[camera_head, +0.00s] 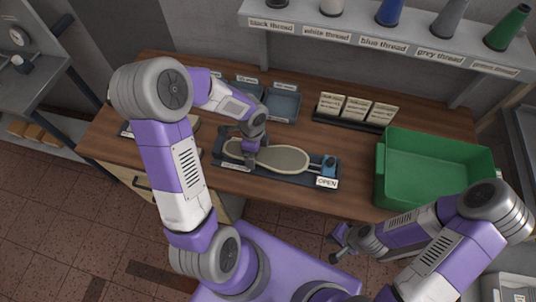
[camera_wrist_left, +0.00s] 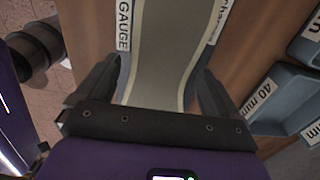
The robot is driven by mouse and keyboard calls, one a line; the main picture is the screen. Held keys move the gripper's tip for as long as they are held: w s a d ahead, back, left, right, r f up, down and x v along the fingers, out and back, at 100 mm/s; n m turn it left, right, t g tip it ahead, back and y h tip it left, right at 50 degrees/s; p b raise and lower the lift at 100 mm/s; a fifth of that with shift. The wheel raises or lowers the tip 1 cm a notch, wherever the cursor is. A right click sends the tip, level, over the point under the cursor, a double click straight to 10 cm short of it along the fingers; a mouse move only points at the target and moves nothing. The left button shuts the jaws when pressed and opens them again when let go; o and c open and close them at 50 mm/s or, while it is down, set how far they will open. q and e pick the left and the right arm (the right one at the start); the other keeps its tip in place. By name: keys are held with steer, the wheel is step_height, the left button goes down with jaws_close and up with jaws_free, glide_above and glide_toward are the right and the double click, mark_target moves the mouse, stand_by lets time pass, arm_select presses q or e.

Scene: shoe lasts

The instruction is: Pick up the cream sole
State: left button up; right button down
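The cream sole (camera_head: 285,158) lies flat on a dark gauge board (camera_head: 225,158) on the wooden bench, its length running left to right. A blue clamp (camera_head: 328,166) stands at the board's right end beside a tag reading OPEN. My left gripper (camera_head: 250,154) is over the left part of the sole and hides some of it. In the left wrist view the sole (camera_wrist_left: 162,60) passes between the two spread fingers of my left gripper (camera_wrist_left: 160,75); I see no clear grip on it. My right gripper (camera_head: 338,245) is in front of the bench, open and empty.
A green crate (camera_head: 436,198) stands at the bench's right. Small blue-grey trays (camera_head: 282,104) and a card holder (camera_head: 353,112) are behind the board. A shelf (camera_head: 385,42) with thread cones runs along the back. Bare wood lies between board and crate.

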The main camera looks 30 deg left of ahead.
arm_select(q)
steer(key=c, duration=1)
steer(key=shift+r, duration=0.1)
